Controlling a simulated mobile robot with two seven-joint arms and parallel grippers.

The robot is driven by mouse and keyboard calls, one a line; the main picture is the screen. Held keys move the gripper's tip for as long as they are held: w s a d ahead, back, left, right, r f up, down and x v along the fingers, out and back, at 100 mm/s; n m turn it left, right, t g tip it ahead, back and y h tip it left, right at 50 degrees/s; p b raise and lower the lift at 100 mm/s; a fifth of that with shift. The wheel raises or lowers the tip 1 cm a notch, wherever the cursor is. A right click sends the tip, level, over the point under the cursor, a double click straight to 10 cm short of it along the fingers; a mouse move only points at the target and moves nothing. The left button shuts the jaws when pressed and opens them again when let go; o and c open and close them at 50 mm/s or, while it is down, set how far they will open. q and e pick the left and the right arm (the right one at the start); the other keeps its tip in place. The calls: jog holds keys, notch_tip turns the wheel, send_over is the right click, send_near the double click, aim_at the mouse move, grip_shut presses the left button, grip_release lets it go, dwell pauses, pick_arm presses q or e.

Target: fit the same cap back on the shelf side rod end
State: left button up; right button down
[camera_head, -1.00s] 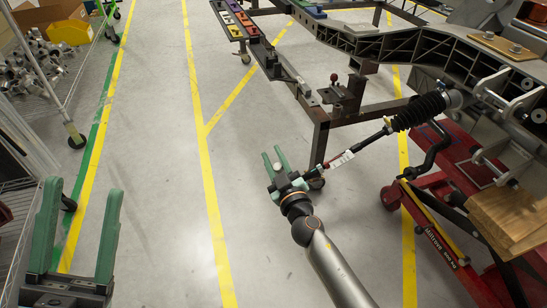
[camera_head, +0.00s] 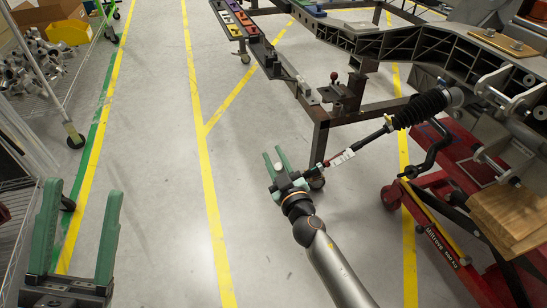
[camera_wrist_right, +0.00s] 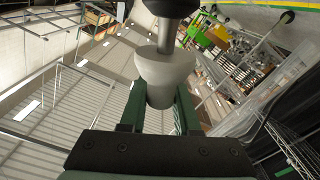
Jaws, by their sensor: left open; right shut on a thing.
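The pale grey cap (camera_wrist_right: 165,75) sits between the green fingers of my right gripper (camera_head: 272,152) in the right wrist view. It also shows as a small light disc (camera_head: 279,170) in the head view. A grey stud (camera_wrist_right: 167,36) below a dark rod end (camera_wrist_right: 172,7) meets the cap's wide mouth; I cannot tell how deep it sits. The rod (camera_head: 360,146), with a black ribbed boot, runs from the chassis down left to my right gripper, which hides part of its end. My left gripper (camera_head: 84,190) is open and empty at the lower left.
The chassis frame (camera_head: 400,45) fills the upper right. A red lift cart (camera_head: 440,240) with a wooden block (camera_head: 510,215) stands at right. A wire shelf (camera_head: 40,100) with metal parts and a yellow bin (camera_head: 70,32) is at left. The floor between is clear.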

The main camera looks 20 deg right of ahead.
jog(key=shift+w+d+f+b, duration=0.1)
jog(key=shift+d+f+b, duration=0.2)
jog(key=shift+f+b, duration=0.35)
jog(key=shift+d+f+b, duration=0.3)
jog(key=shift+f+b, duration=0.25)
jog(key=shift+f, duration=0.1)
jog(key=shift+f, duration=0.1)
dwell(0.6)
jog(key=c, duration=0.6)
grip_release()
jog(key=shift+o, duration=0.2)
jog(key=s, duration=0.7)
jog(key=shift+d+f, duration=0.15)
jog(key=shift+d, duration=0.1)
